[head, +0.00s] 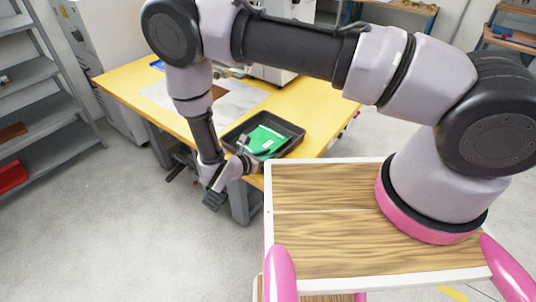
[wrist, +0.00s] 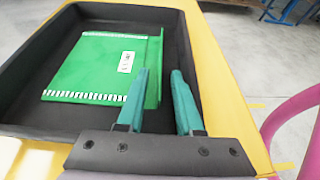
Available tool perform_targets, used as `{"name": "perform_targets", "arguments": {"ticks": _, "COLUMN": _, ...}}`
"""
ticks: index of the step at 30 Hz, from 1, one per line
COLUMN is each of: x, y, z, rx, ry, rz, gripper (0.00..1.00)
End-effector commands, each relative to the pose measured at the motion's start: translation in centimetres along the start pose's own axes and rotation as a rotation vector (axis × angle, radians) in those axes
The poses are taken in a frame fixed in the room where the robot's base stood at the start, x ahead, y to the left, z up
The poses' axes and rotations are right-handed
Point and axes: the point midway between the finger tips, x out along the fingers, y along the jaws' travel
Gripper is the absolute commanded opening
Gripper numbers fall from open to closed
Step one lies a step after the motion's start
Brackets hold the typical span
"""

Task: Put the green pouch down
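The green pouch (head: 262,139) lies in the black tray (head: 292,147) on the yellow workbench. In the wrist view the pouch (wrist: 98,68) has a white label and pale striped edges, and its right side is a raised green strip. My gripper (wrist: 160,76) is open, with a clear gap between its two teal fingers. The left finger overlaps the pouch's right edge in the picture, and part of the strip shows between the fingers. The right finger stands apart from the pouch. In the head view my gripper (head: 244,146) is at the tray's near left side.
The tray (wrist: 190,60) has a raised dark rim close around the fingers. The yellow workbench (head: 318,104) has free room right of the tray. A grey sheet (head: 240,99) lies behind it. Grey shelves (head: 50,110) stand at the left.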

Motion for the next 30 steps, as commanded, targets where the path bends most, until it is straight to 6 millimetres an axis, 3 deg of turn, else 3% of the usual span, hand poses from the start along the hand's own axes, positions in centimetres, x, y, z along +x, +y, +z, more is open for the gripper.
{"name": "perform_targets", "arguments": {"ticks": 8, "x": -0.2, "y": 0.0, "z": 0.3, "rx": 0.0, "ry": 0.0, "rz": 0.0, "gripper": 0.35}}
{"name": "perform_targets", "arguments": {"ticks": 11, "x": -1.5, "y": 0.1, "z": 0.3, "rx": 0.0, "ry": 0.001, "rz": 0.003, "gripper": 0.35}}
{"name": "perform_targets", "arguments": {"ticks": 24, "x": -10.3, "y": 0.1, "z": 0.3, "rx": 0.001, "ry": 0.001, "rz": 0.003, "gripper": 0.35}}
{"name": "perform_targets", "arguments": {"ticks": 30, "x": -11.9, "y": 0.0, "z": 0.3, "rx": 0.0, "ry": 0.0, "rz": 0.0, "gripper": 0.35}}
